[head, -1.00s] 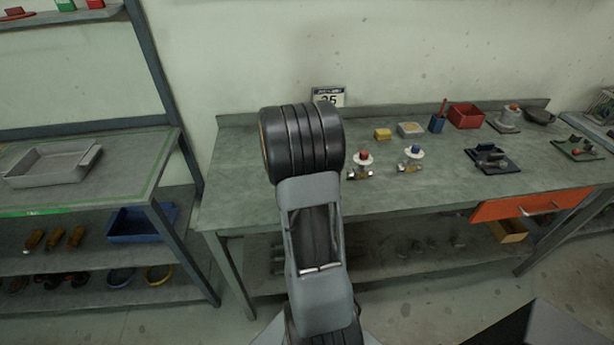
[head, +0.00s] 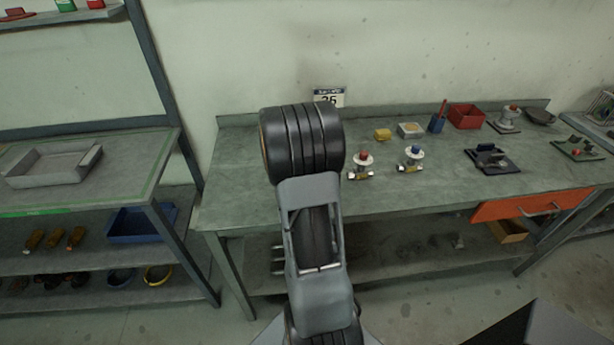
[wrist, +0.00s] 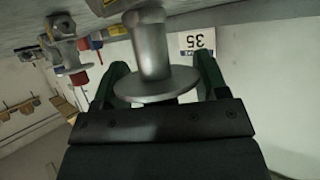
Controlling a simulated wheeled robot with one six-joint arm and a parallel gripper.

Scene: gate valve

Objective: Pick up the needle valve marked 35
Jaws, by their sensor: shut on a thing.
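A grey metal needle valve (wrist: 151,45) with a round flange fills the top middle of the wrist view. My gripper (wrist: 160,80) has its dark green fingers on either side of this valve and is shut on it. A white card marked 35 (wrist: 197,41) is just beyond it, and the card (head: 328,97) also shows at the wall in the head view. In the head view my arm hides the gripper and the held valve. I cannot tell whether the valve still touches the bench.
On the workbench (head: 270,205), a red-topped valve (head: 362,167) and a blue-topped valve (head: 411,159) stand right of my arm. A shelf unit stands left.

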